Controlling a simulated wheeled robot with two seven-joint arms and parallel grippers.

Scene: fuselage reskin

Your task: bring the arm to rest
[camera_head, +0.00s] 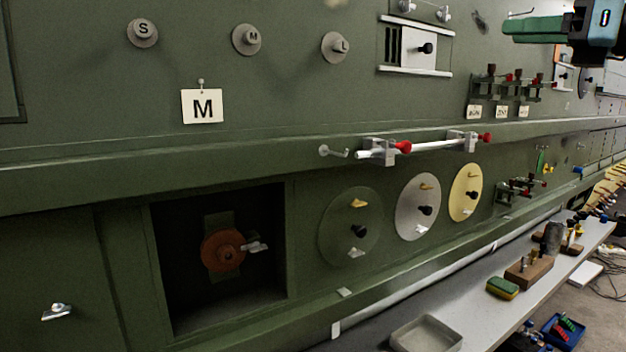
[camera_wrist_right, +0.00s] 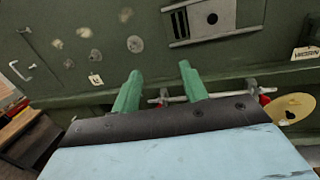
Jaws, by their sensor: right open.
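My right gripper (camera_head: 533,29) is at the top right of the head view, with green fingers and a light blue and black body. In the right wrist view its two green fingers (camera_wrist_right: 162,88) stand apart with nothing between them. It is in front of the green fuselage wall (camera_head: 300,100), apart from the fittings there. My left gripper is not in view.
A white rod (camera_head: 432,147) with red-knobbed clamps runs along the wall ledge. Below are round discs, including a yellow one (camera_head: 465,193), and an open recess with an orange disc (camera_head: 224,250). A bench (camera_head: 470,307) at lower right carries a tray (camera_head: 426,334), sponge (camera_head: 502,288) and wooden block (camera_head: 528,271).

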